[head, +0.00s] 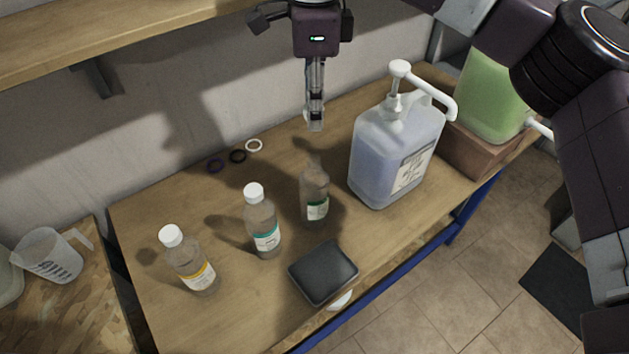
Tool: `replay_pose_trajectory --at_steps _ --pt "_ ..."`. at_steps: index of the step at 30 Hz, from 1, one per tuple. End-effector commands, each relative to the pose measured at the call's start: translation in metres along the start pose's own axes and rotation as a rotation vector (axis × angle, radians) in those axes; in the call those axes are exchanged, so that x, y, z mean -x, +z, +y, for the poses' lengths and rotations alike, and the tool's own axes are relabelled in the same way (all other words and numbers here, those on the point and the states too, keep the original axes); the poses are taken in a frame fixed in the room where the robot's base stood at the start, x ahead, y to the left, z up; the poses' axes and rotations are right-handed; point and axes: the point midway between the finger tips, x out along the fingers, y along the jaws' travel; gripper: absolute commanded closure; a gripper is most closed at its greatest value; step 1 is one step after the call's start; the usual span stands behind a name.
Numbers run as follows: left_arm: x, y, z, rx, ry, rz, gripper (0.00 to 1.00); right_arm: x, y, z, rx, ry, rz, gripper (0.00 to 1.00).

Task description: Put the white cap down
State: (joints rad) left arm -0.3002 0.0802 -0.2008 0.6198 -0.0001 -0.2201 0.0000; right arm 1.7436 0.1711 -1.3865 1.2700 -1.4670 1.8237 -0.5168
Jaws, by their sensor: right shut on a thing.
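My right gripper (315,118) hangs above the table at the top middle, pointing down, with its fingers close together. It is shut on the white cap (307,116), of which only a small pale part shows beside the fingertips. A clear bottle with a green label (315,193) stands below the gripper, apart from it, with its neck uncapped. Two other bottles, one with a teal label (263,225) and one with a yellow label (190,262), stand to its left with white caps on. My left gripper is not in view.
A dark square tray (323,272) lies near the table's (165,205) front edge, a white object (340,301) partly hidden beside it. A bluish pump jug (392,155) stands right of the bottles. Several small rings (238,156) lie at the back. A shelf (120,35) overhangs the left.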

Motion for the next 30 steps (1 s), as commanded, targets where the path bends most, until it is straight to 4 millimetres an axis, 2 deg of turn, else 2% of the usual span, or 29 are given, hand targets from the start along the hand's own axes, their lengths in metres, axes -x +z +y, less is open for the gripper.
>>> replay_pose_trajectory --at_steps 1,6,23,26,30 --pt "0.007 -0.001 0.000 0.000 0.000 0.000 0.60 0.008 0.000 0.000 0.000 0.000 0.000 1.00" --pt "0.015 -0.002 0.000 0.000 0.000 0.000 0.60 0.019 0.000 0.000 0.000 0.000 0.000 1.00" --pt "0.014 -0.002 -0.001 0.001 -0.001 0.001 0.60 0.018 -0.001 0.000 0.004 -0.001 0.000 1.00" --pt "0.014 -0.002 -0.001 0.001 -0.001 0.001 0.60 0.017 -0.007 0.001 0.038 -0.003 0.000 1.00" --pt "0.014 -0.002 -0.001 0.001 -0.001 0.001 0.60 0.010 -0.028 0.005 0.173 -0.010 0.001 1.00"
